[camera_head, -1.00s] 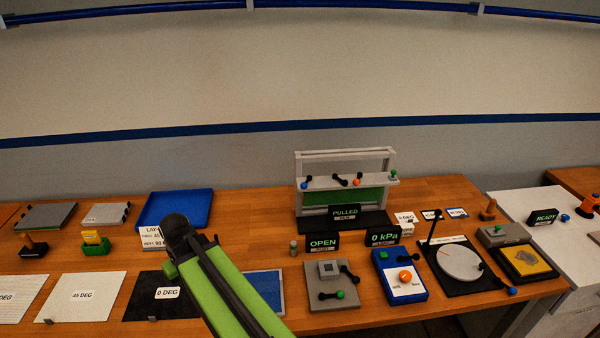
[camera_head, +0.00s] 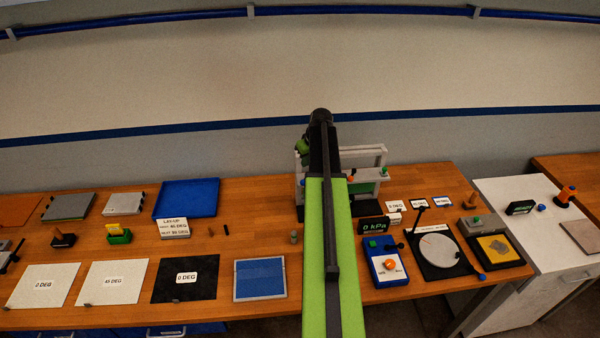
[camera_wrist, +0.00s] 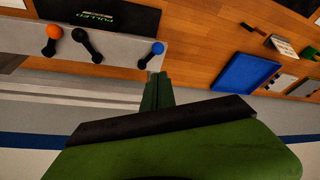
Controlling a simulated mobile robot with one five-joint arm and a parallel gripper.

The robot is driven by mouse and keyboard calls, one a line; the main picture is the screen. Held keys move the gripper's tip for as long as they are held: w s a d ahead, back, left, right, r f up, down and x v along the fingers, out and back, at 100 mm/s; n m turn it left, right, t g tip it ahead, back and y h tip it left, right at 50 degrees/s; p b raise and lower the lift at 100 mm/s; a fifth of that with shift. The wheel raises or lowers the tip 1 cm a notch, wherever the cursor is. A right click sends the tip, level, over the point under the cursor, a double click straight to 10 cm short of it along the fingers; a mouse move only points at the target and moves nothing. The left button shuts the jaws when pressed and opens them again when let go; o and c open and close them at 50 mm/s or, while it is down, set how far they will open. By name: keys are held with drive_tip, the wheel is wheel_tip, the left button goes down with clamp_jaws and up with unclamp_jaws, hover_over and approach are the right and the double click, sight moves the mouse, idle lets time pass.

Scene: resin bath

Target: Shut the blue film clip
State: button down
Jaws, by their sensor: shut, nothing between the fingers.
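The blue film clip shows in the wrist view as a blue knob (camera_wrist: 157,48) on a short black lever at the end of the pale grey ledge. My gripper (camera_wrist: 155,78) is shut and empty, with its green fingertips at the ledge's edge close to this clip. I cannot tell whether they touch. On the same ledge are a clip with an orange knob (camera_wrist: 54,31) and a longer black lever with a black knob (camera_wrist: 78,34).
The frame stands at the back of the wooden bench. A PULLED sign (camera_wrist: 100,15) is near the ledge. A blue tray (camera_head: 187,197) lies left of the frame. A blue pump box (camera_head: 392,262) and a round turntable (camera_head: 438,249) are to its right.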

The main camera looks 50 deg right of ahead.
drive_tip(key=b+x, duration=0.9)
drive_tip(key=x, duration=0.1)
drive_tip(key=shift+a, duration=0.1)
drive_tip(key=shift+a, duration=0.2)
drive_tip(key=shift+w, duration=0.15)
